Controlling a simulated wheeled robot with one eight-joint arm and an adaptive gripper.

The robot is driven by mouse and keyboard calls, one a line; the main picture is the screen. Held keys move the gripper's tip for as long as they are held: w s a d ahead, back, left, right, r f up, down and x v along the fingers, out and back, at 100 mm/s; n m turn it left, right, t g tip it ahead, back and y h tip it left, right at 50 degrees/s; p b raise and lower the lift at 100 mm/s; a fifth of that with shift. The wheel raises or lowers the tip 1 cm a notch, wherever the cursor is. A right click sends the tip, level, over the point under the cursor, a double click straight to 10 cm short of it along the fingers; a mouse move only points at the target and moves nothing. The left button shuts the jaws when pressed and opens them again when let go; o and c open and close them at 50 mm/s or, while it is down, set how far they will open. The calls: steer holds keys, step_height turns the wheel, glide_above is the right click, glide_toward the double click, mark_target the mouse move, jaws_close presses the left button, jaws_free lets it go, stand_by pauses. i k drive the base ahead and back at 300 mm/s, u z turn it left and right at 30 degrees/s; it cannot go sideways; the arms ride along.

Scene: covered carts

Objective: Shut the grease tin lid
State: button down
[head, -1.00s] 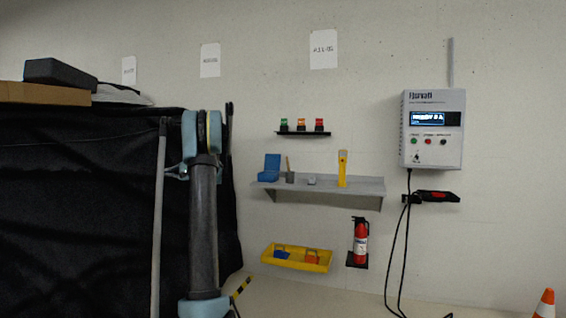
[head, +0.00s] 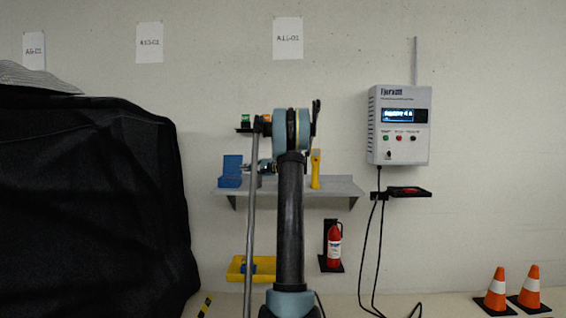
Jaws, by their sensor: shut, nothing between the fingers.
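The grease tin (head: 230,181) looks to be the small blue box on the left part of the grey wall shelf. Its blue lid stands up open at the back. My raised arm stands in front of the shelf, just right of the tin. A slim dark piece at the right of my arm's top looks like my gripper (head: 316,107); it is small, partly hidden and appears shut and empty. It is well apart from the tin in the picture.
A grey shelf (head: 343,186) also bears a yellow tool (head: 315,170). Below are a yellow tray (head: 235,268) and a fire extinguisher (head: 334,245). A control box (head: 400,150) with hanging cables is at right. A black-covered cart (head: 90,200) fills the left; cones (head: 497,285) stand at lower right.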

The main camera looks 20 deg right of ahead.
mark_target(232, 164)
steer(key=z, duration=0.25)
steer(key=i, duration=1.5)
steer(key=u, duration=0.2)
